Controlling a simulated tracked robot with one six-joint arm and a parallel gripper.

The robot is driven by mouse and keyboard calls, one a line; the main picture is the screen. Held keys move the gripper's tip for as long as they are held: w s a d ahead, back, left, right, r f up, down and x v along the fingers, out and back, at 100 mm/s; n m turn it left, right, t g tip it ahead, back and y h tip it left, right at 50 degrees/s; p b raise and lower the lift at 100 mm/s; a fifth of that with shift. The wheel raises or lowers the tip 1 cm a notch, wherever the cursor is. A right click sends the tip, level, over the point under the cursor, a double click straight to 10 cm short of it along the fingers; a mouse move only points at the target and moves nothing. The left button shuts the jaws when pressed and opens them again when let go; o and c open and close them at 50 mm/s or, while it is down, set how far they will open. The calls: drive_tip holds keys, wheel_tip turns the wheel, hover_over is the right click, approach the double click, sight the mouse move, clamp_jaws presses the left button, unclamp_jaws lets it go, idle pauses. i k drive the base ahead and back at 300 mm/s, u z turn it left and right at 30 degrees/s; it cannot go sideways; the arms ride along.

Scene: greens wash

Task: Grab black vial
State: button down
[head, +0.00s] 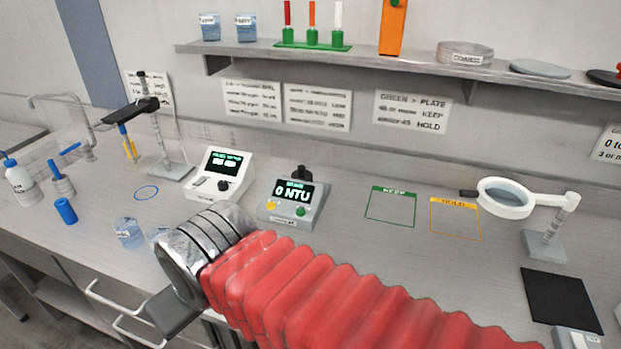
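A small black upright thing (299,173) stands at the back of the grey meter (293,203) that reads 0 NTU; it may be the black vial, or a cap on the meter. A short dark piece (468,193) also shows at the left of the magnifier ring, and I cannot tell whether it is a vial or part of the magnifier. My gripper (175,312) is at the lower left, over the bench's front edge, in front of the meters and well apart from both dark things. Only a dark grey part of it shows, so its opening and any content are hidden.
A white meter (220,175) stands left of the grey one. Clear beakers (128,233), a blue-capped bottle (20,180) and a clamp stand (163,135) are at the left. KEEP (391,206) and HOLD (455,219) outlines are empty. A magnifier (507,198) and black mat (560,300) are at the right.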

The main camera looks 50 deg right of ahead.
sight(301, 168)
drive_tip(key=z, duration=1)
drive_tip(key=k, duration=1.35)
drive_tip(key=z, duration=0.3)
drive_tip(key=i, duration=1)
